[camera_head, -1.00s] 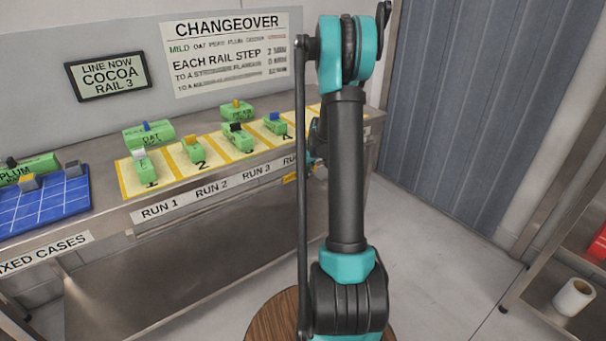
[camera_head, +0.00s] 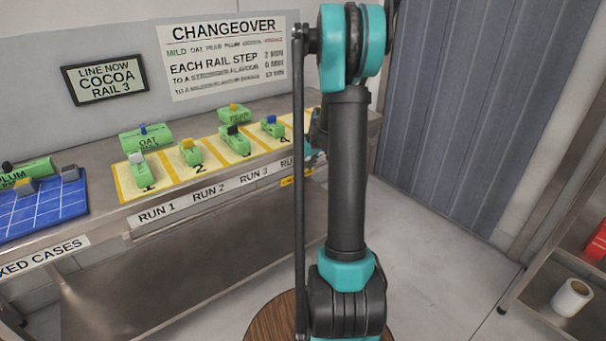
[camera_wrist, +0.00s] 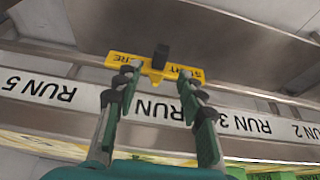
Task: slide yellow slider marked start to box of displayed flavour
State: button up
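The yellow slider (camera_wrist: 152,68) has a dark knob and lettering that reads upside down as START and part of HERE in the wrist view. It sits on the bench's front rail, by the RUN labels; a bit of it shows in the head view (camera_head: 290,181). My gripper (camera_wrist: 158,76) is open, its fingertips spread either side of the slider's middle; I cannot tell whether they touch it. In the head view my arm mostly hides the gripper. The display (camera_head: 104,79) reads LINE NOW COCOA RAIL 3. Green boxes with coloured knobs include an OAT box (camera_head: 147,141) and a PLUM box (camera_head: 28,174).
Yellow-edged numbered mats (camera_head: 206,176) hold several green boxes behind the RUN 1 to RUN 3 labels. A blue tray (camera_head: 50,208) stands at left, above a MIXED CASES label. A shelf with a white roll (camera_head: 571,298) stands at right. The floor between is clear.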

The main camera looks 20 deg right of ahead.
jog(key=v, duration=0.6)
jog(key=shift+r, duration=0.2)
jog(key=shift+s, duration=0.2)
jog(key=s+a+f+m, duration=0.1)
jog(key=s+a, duration=0.3)
jog(key=s, duration=0.6)
jog(key=s+a+f+m+h, duration=0.1)
jog(key=s+a+f, duration=0.2)
jog(key=s, duration=0.7)
jog(key=s+a+f+m, duration=0.1)
jog(key=s+a+f, duration=0.1)
jog(key=s+a, duration=0.5)
jog(key=s, duration=0.4)
jog(key=shift+a+m, duration=0.15)
jog(key=shift+m, duration=0.15)
jog(key=shift+r, duration=0.1)
